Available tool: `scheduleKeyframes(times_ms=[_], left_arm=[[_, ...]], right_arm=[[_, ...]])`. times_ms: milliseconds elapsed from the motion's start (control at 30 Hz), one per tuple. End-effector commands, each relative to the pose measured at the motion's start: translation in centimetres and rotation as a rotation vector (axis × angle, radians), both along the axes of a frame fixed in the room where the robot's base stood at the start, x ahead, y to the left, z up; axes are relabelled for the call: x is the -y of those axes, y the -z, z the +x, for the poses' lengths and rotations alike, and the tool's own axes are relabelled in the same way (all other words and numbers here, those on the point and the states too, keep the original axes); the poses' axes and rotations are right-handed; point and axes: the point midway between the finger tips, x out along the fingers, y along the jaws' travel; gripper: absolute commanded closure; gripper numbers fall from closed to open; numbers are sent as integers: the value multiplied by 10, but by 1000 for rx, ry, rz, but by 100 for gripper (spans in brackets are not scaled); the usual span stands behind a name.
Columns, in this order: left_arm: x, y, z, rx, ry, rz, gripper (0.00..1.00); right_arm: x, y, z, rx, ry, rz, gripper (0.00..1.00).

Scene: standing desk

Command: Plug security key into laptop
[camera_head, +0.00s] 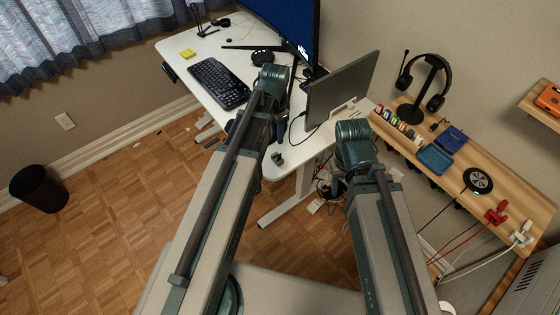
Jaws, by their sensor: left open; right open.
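The laptop (342,88) stands on the right part of the white desk, with the grey back of its screen towards me. I cannot pick out the security key in this view. My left gripper (278,158) hangs below its folded arm, in front of the desk edge and left of the laptop. It is open and mostly hidden by the arm. My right gripper (336,186) is largely hidden behind its own arm, below the laptop and clear of the desk top. It is open, and I see nothing in it.
The desk holds a keyboard (219,83), a large monitor (285,25) and a yellow block (188,54). A wooden shelf (520,207) at right carries a headset on a stand (436,80), a blue tray (434,158), a dark blue notebook (453,138) and a round black device (478,180).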

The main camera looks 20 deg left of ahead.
Motion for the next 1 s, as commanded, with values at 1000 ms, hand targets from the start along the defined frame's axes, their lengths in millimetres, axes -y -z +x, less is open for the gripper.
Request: scheduleKeyframes(times_ms=[1000], left_arm=[[10, 94, 0, 0, 1, 0, 59]], right_arm=[[0, 94, 0, 0, 0, 0, 50]])
